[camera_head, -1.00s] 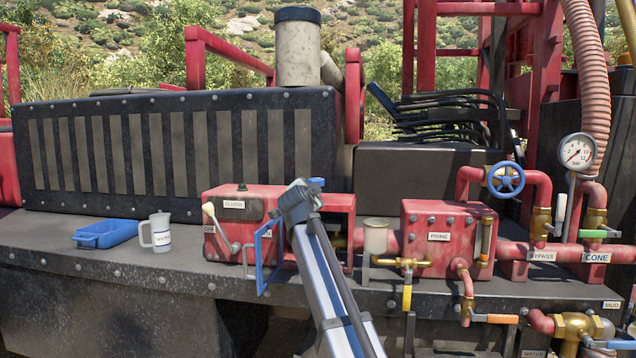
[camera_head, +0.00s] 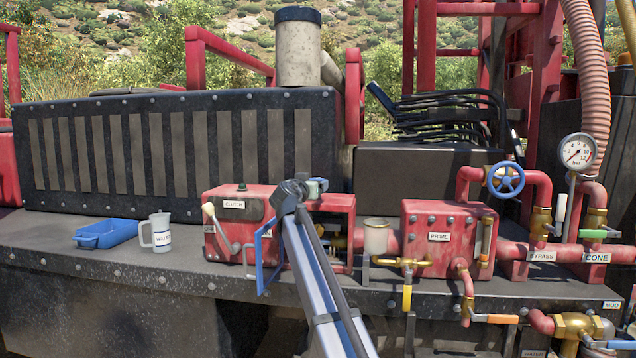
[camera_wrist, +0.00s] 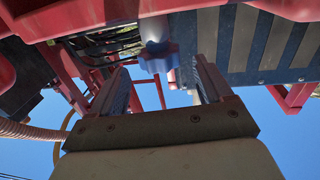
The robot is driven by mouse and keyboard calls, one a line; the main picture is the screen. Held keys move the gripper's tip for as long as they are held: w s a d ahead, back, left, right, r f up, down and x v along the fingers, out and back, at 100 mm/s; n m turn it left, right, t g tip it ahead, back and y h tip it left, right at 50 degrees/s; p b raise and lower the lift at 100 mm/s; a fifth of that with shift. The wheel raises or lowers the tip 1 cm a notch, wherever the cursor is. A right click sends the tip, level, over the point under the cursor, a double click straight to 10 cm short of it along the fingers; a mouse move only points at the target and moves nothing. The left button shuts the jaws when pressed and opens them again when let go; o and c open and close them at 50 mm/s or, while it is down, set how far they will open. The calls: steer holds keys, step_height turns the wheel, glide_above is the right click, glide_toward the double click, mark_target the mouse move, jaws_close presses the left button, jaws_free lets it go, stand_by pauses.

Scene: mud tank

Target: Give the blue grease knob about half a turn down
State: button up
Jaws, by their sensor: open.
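The blue grease knob (camera_wrist: 158,58) shows in the wrist view, lobed, on a pale stem. It lies between the two fingertips in the picture, slightly beyond them, with a gap on each side. My gripper (camera_wrist: 161,78) is open and empty, its two dark ridged fingers apart. In the head view my gripper (camera_head: 314,187) is at the red frame beside the clutch box, seen from behind. The wrist and arm cover most of that spot, so I cannot clearly make out the knob there.
The red clutch box (camera_head: 232,242) with its white-tipped lever (camera_head: 209,211) and a blue bracket handle (camera_head: 265,262) stand close left of my arm. A greased pot (camera_head: 376,238) and the prime box (camera_head: 440,254) are to the right. A blue tray (camera_head: 106,233) and white mug (camera_head: 160,233) sit farther left.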

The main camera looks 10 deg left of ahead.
steer(key=w, duration=0.5)
steer(key=w+d, duration=0.1)
steer(key=w, duration=0.1)
steer(key=shift+w, duration=0.25)
steer(key=c, duration=1)
steer(key=shift+o, duration=0.2)
steer(key=shift+h, duration=0.3)
steer(key=shift+m+h, duration=0.6)
steer(key=shift+d+m+g+h, duration=0.15)
steer(key=shift+m+g+h, duration=0.25)
steer(key=shift+m+h, duration=0.5)
steer(key=shift+s+h, duration=0.1)
steer(key=shift+h, duration=0.2)
